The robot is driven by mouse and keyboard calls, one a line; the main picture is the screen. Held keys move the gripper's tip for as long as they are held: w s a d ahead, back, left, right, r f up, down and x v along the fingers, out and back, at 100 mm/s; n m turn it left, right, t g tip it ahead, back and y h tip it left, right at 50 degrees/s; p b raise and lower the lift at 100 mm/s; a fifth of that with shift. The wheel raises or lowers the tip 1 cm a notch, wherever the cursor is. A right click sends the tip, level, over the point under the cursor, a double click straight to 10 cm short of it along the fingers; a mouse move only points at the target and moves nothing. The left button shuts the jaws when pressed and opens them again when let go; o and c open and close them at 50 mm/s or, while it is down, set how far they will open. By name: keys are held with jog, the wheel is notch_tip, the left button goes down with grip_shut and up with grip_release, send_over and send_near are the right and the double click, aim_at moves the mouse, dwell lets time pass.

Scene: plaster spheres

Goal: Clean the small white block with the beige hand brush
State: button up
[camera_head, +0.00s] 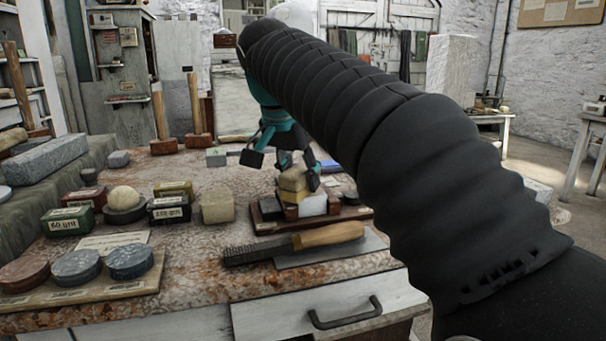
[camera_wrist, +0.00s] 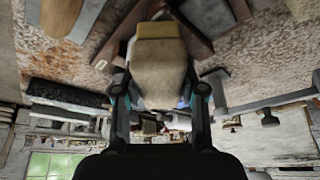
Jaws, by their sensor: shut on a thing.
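My gripper (camera_head: 284,168), with teal and black fingers, points down over the bench and is shut on the beige hand brush (camera_head: 292,179). In the wrist view the brush (camera_wrist: 159,72) fills the space between the two fingers (camera_wrist: 160,92), with a darker tan band at its far end. The small white block (camera_head: 313,204) sits on a dark wooden tray (camera_head: 266,227) just below and to the right of the brush. The brush's lower end is close to the block; I cannot tell whether they touch. The brush hides the block in the wrist view.
A wooden-handled rasp (camera_head: 329,235) lies in front of the tray on a grey slab. A beige block (camera_head: 217,207), labelled tins (camera_head: 169,209) and a pale ball (camera_head: 124,198) stand to the left. Mallets (camera_head: 195,105) stand behind.

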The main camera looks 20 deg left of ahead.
jog(key=shift+s+a, duration=0.15)
jog(key=shift+s, duration=0.5)
jog(key=shift+w, duration=0.15)
jog(key=shift+w+d+p, duration=0.25)
jog(key=shift+w+p, duration=0.3)
jog(key=shift+w, duration=0.15)
jog(key=shift+w+d, duration=0.15)
jog(key=shift+w, duration=0.5)
jog(key=shift+w+d, duration=0.15)
jog(key=shift+w, duration=0.5)
jog(key=shift+s+a+b, duration=0.15)
jog(key=shift+s+a, duration=0.15)
jog(key=shift+s, duration=0.8)
jog(key=shift+s+a+b, duration=0.15)
jog(key=shift+s+a, duration=0.1)
jog(key=shift+s, duration=0.8)
jog(key=shift+w, duration=0.1)
